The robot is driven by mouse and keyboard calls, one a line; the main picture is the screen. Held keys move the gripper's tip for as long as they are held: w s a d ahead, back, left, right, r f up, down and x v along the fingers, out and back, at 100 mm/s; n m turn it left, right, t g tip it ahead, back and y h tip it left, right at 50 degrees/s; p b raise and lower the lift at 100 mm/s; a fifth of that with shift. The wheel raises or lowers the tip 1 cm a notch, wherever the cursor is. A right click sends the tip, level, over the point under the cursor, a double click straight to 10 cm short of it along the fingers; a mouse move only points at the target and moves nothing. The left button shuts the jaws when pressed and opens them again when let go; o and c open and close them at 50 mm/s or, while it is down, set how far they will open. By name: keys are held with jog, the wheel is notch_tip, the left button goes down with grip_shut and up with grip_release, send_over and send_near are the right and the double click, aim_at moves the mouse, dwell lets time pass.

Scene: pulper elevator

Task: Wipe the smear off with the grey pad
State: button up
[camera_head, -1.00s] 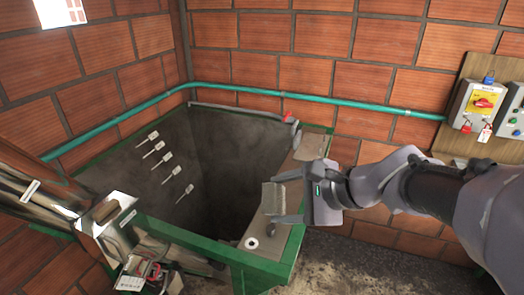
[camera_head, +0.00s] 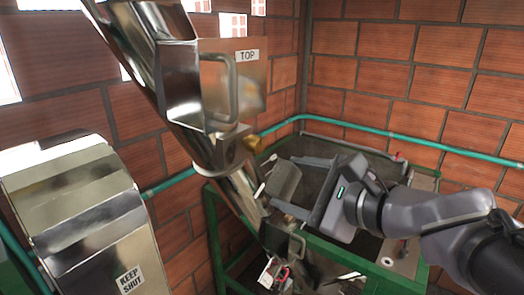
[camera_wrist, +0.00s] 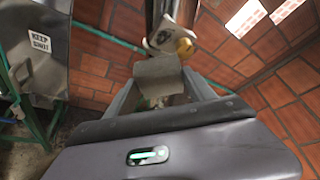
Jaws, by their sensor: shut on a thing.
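My gripper (camera_head: 291,186) is shut on the grey pad (camera_head: 282,182), a flat, roughly square piece. In the wrist view the pad (camera_wrist: 158,73) stands out between the fingers. A shiny metal chute plate (camera_head: 222,75) marked TOP is up and left of the pad, clear of it in the head view. A brownish-yellow patch (camera_head: 250,96) shows on its right part; I cannot tell whether it is the smear or a reflection. In the wrist view a pale plate (camera_wrist: 163,32) with a dark patch lies just beyond the pad.
A brass knob (camera_head: 252,143) sits on the sloping metal tube (camera_head: 150,75), near the pad. A metal housing (camera_head: 80,205) labelled KEEP SHUT stands at left. The green-framed tank (camera_head: 330,250) lies below my gripper. A teal pipe (camera_head: 420,143) runs along the brick wall.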

jog(key=shift+a+r, duration=0.2)
jog(key=shift+w+a, duration=0.1)
jog(key=shift+w, duration=0.1)
jog(key=shift+w+a+b, duration=0.15)
jog(key=shift+w+a, duration=1.1)
jog(key=shift+a, duration=0.25)
jog(key=shift+w+a+b, duration=0.15)
jog(key=shift+w+a, duration=1.15)
jog(key=shift+a, duration=0.25)
jog(key=shift+w+a+b, duration=0.15)
jog(key=shift+w+a, duration=1.1)
jog(key=shift+a, duration=0.25)
jog(key=shift+w+a, duration=0.4)
jog(key=shift+a, duration=0.1)
